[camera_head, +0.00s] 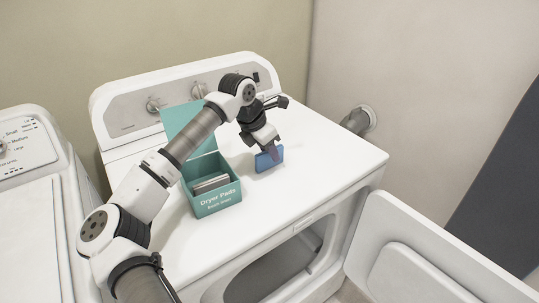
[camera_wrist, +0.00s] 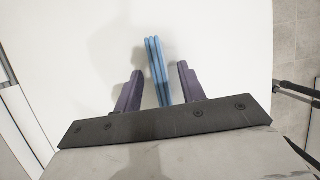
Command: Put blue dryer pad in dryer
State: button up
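A blue dryer pad (camera_head: 269,158) stands upright on the white top of the dryer (camera_head: 310,180). In the wrist view the pad (camera_wrist: 154,62) shows edge-on as several thin blue strips. My gripper (camera_head: 270,147) points down over the pad. In the wrist view my gripper (camera_wrist: 160,70) is open, with one purple finger on each side of the pad and a gap between each finger and the pad. The dryer's door (camera_head: 425,255) hangs open at the lower right, and the dark drum opening (camera_head: 275,272) shows at the front.
A teal box (camera_head: 217,203) labelled Dryer Pads stands left of the blue pad, lid raised, with grey pads (camera_head: 210,184) inside. A washer (camera_head: 30,200) stands at the left. A wall pipe (camera_head: 358,120) is behind the dryer. The dryer top's right side is clear.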

aim_at(272, 166)
jog(key=x, duration=0.3)
jog(key=shift+p, duration=0.3)
jog(key=shift+f+b, duration=0.3)
jog(key=shift+b, duration=0.15)
jog(key=shift+c, duration=0.4)
grip_shut()
